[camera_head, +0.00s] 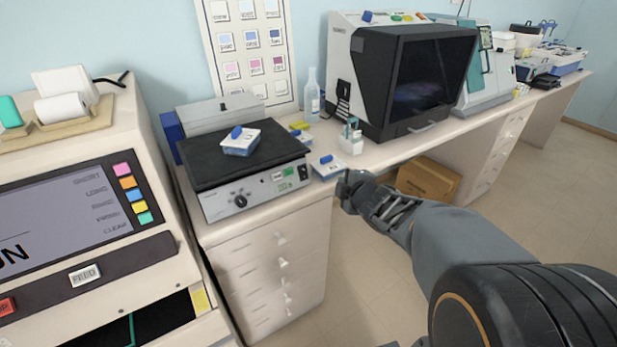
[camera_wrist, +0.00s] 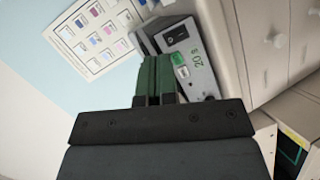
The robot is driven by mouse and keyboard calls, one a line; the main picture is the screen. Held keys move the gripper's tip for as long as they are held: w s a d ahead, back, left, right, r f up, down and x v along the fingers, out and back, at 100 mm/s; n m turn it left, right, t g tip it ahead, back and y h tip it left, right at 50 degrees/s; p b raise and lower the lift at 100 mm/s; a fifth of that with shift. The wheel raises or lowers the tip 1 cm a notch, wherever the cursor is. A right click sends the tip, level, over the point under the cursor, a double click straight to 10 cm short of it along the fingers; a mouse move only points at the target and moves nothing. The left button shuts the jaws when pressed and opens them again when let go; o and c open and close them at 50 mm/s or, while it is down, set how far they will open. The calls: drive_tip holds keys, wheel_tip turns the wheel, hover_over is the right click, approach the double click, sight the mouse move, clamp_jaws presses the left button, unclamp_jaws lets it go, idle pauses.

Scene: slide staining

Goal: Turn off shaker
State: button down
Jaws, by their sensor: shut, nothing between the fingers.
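The shaker (camera_head: 245,168) is a light box with a black platform on the white counter. Its front panel has a black dial, a green display and a dark rocker switch at the right end. In the wrist view the shaker's front panel (camera_wrist: 196,58) shows the black switch (camera_wrist: 178,36), a green and white part and the marking "20 s". My gripper (camera_head: 347,185) is in front and to the right of the shaker, apart from the switch in the head view. In the wrist view its green fingers (camera_wrist: 157,75) are together, empty, and hide part of the panel.
A blue-and-white box (camera_head: 241,141) rests on the shaker's platform. A similar box (camera_head: 327,166) lies on the counter to its right, near my gripper. A bottle (camera_head: 312,96) and a black-fronted machine (camera_head: 405,75) stand behind. A large machine (camera_head: 75,215) is at left.

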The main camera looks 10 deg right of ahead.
sight(304, 169)
drive_tip(key=shift+w+a+f+n+t+y+b, duration=0.15)
drive_tip(key=shift+a+f+n+y, duration=0.15)
drive_tip(key=shift+n+y, duration=0.55)
drive_tip(key=shift+w+a+f+n+t+y+b, duration=0.15)
drive_tip(key=shift+a+n+y, duration=0.35)
drive_tip(key=shift+n, duration=0.65)
drive_tip(key=shift+w+a+f+n+y+b, duration=0.1)
drive_tip(key=shift+a+f+n+y, duration=0.2)
drive_tip(key=shift+n+y, duration=0.6)
drive_tip(key=x, duration=1.4)
drive_tip(key=shift+d, duration=0.1)
